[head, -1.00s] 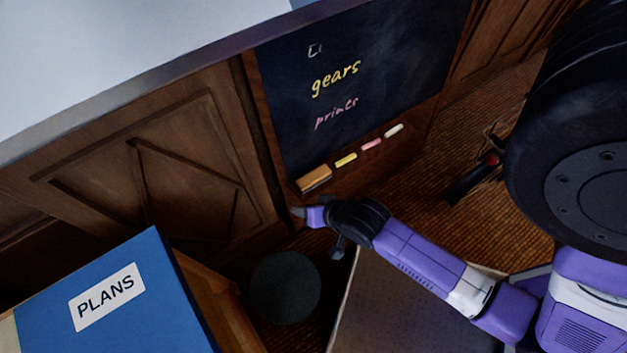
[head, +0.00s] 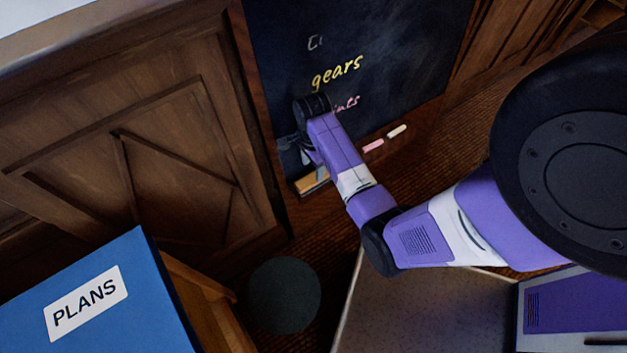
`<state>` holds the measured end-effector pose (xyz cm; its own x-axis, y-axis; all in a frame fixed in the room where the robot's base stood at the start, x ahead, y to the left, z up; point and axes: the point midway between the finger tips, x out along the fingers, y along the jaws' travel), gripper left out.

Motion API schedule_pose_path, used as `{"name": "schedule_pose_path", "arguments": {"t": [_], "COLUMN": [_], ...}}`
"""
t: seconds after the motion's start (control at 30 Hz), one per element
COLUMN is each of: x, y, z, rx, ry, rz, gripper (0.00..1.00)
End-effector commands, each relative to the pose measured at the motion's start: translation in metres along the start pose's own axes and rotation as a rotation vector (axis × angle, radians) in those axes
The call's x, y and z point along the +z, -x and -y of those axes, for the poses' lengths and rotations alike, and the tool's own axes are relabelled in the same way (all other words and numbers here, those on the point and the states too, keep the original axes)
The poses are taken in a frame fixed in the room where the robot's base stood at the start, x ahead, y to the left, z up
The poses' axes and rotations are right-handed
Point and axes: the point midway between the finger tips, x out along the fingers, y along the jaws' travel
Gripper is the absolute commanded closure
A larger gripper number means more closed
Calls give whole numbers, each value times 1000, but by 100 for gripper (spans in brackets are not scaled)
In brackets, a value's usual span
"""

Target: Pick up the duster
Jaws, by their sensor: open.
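The duster (head: 311,184), a tan block, lies at the left end of the ledge under the blackboard (head: 400,60). My gripper (head: 307,168) is just above it, pointing down at the ledge. The gripper is open. My wrist and forearm hide part of the duster's right side, the yellow chalk and some of the writing. I cannot tell whether the fingers touch the duster.
A pink chalk (head: 373,146) and a white chalk (head: 397,131) lie on the ledge to the right. A wooden panelled cabinet (head: 90,150) stands left of the board. A blue PLANS binder (head: 130,270) and a dark round object (head: 284,295) are in front.

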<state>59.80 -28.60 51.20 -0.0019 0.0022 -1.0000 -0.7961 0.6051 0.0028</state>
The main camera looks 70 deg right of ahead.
Motion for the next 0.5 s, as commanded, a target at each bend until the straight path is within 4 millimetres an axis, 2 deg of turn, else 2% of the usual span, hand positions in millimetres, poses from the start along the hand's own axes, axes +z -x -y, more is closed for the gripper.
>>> {"name": "schedule_pose_path", "arguments": {"t": [0.5], "x": [-1], "y": [-64], "z": [-3], "rx": [-1], "ry": [3], "rz": [0], "gripper": [44]}}
